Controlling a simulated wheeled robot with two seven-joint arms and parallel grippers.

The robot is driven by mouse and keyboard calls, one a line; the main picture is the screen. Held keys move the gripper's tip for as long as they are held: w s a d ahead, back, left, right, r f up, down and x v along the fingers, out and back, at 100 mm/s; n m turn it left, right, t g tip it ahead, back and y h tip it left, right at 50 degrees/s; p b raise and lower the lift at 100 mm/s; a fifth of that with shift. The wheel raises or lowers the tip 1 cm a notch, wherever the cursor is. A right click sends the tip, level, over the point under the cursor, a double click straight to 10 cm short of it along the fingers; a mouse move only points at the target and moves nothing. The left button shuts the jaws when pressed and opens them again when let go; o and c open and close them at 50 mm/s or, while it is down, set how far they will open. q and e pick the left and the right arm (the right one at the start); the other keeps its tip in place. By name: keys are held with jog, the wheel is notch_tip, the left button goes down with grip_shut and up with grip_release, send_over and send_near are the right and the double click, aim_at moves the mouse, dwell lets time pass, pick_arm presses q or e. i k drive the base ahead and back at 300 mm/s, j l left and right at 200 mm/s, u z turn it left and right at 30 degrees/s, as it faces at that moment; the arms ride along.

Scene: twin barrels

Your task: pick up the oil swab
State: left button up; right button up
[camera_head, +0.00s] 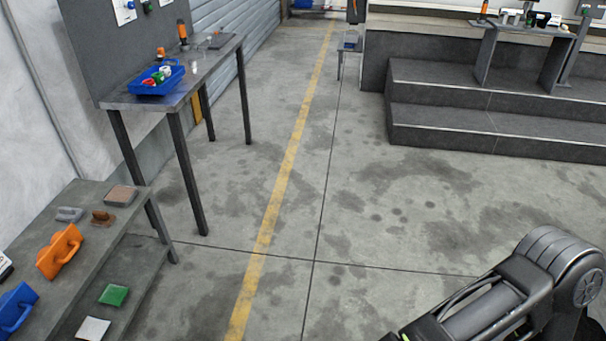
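I cannot tell which thing, if any, is the oil swab. The low grey bench (100,232) at the lower left holds an orange handled tool (59,250), a blue handled tool (14,308) cut by the frame edge, a small grey piece (69,214), a small brown piece (103,217) and a flat brown block (121,195). Its lower shelf holds a green pad (113,295) and a white pad (93,329). My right arm shows at the lower right, away from the bench. Neither of my grippers is in view.
A taller table (205,75) with a blue tray (157,80) of small items stands behind the bench. Dark steps (480,110) rise at the back right, with a small table (527,30) above. The stained concrete floor between is clear, crossed by a yellow line (287,165).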

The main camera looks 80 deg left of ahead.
aim_at(100, 218)
jog(key=u, duration=4.2)
